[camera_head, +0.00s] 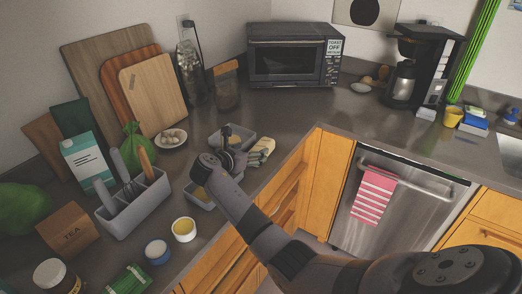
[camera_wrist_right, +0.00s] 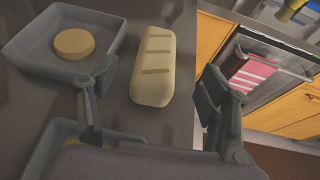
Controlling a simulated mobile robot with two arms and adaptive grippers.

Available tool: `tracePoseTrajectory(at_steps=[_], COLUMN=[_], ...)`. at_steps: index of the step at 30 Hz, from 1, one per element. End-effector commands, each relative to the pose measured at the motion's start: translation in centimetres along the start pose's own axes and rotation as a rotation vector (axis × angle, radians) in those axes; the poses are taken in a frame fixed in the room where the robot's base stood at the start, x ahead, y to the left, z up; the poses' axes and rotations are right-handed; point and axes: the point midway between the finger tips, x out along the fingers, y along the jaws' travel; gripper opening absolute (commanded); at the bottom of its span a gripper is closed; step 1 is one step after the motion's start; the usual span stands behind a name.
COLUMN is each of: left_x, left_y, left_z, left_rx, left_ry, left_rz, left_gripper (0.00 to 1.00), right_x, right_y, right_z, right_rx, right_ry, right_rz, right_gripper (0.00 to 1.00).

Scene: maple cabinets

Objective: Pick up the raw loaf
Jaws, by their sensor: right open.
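The raw loaf (camera_wrist_right: 153,65) is pale and elongated with several slashes across its top. In the right wrist view it lies on the dark counter between and beyond my open fingers. It also shows in the head view (camera_head: 262,149), near the counter's front edge. My right gripper (camera_wrist_right: 160,78) is open and empty, with one finger on each side of the loaf in the picture; I see no contact. In the head view my right gripper (camera_head: 232,140) is just left of the loaf, partly hidden by its own wrist. My left gripper is not in view.
A grey tray (camera_wrist_right: 38,55) with a round pale piece (camera_wrist_right: 74,44) sits left of the loaf. Another grey tray (camera_head: 203,204) is under my right arm. A utensil caddy (camera_head: 137,213) and small jars stand to the left. A dishwasher (camera_head: 398,205) is below the counter.

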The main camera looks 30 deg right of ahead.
Motion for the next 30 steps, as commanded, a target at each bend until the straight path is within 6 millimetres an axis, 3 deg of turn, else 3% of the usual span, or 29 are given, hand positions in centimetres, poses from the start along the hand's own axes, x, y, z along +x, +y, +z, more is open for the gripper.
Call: tracePoseTrajectory(at_steps=[3,9,21,30], left_x=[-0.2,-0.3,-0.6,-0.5], left_y=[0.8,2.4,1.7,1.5], left_z=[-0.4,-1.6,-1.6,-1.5], left_rx=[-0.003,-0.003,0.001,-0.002], left_ry=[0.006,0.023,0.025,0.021], left_rz=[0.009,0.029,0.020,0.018], left_gripper=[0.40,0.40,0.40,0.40], right_x=[1.8,3.0,7.7,8.0], right_y=[0.0,0.0,0.2,0.2], right_z=[0.0,-0.1,-0.5,-0.5], right_rx=[-0.002,-0.001,-0.001,0.000], right_ry=[0.000,0.001,0.001,0.001], right_rz=[-0.002,-0.001,-0.001,0.001], right_gripper=[0.72,0.72,0.72,0.72])
